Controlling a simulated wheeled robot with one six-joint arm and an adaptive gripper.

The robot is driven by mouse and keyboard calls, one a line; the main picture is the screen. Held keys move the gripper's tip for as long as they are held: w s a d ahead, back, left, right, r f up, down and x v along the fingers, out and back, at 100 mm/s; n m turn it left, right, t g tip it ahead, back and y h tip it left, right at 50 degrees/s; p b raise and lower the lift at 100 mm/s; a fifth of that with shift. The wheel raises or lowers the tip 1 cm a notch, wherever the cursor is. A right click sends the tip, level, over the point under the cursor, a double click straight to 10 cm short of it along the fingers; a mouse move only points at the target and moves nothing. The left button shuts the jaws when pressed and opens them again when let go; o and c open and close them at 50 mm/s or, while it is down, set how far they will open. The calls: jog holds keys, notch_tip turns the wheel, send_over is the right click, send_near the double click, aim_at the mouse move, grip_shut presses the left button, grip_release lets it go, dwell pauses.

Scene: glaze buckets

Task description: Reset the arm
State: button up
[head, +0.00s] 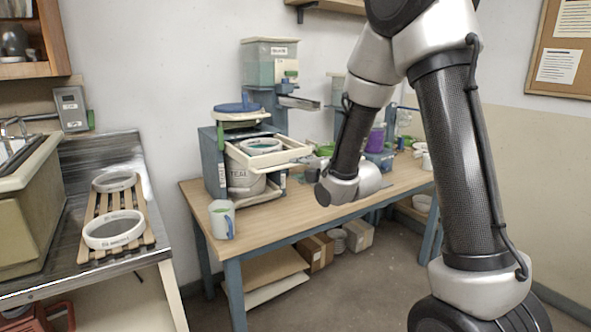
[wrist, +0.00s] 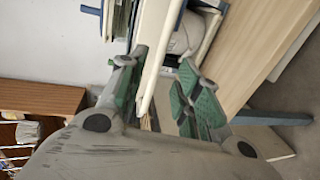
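My gripper (head: 312,161) is at the right side of a cream slide-out frame (head: 262,161) on the workbench. In the wrist view its two green-padded fingers (wrist: 163,88) are apart. The cream bar of the frame (wrist: 157,50) reaches into the space between them, closer to the left finger, with a gap to the right finger. Whether the bar touches the left finger cannot be told. The frame carries a round sieve (head: 261,145) above a bucket marked TEAL (head: 240,178). My arm reaches down from the upper right in the head view.
A white mug (head: 221,219) stands at the wooden table's (head: 290,222) front left. A blue dispenser (head: 262,103) stands behind the frame. Purple (head: 375,140) and other containers stand beyond my wrist. Two ring sieves (head: 113,230) lie on a slatted rack at left.

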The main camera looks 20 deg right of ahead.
jog(key=s+d+f+m+g+h, duration=0.3)
jog(key=s+d+f+m+g, duration=0.2)
jog(key=s+f+m+g, duration=0.45)
jog(key=s+d+r+m, duration=0.2)
jog(key=s+r+m, duration=0.2)
jog(key=s, duration=0.5)
jog(key=s+d+r+m+h, duration=0.1)
jog(key=s+d+r+m, duration=0.2)
jog(key=s+r, duration=0.3)
jog(key=s+d+r+m+g, duration=0.1)
jog(key=s+d+r+m, duration=0.2)
jog(key=s, duration=1)
jog(key=shift+r+m+h, duration=0.4)
jog(key=shift+r+m, duration=0.65)
jog(key=shift+r, duration=0.3)
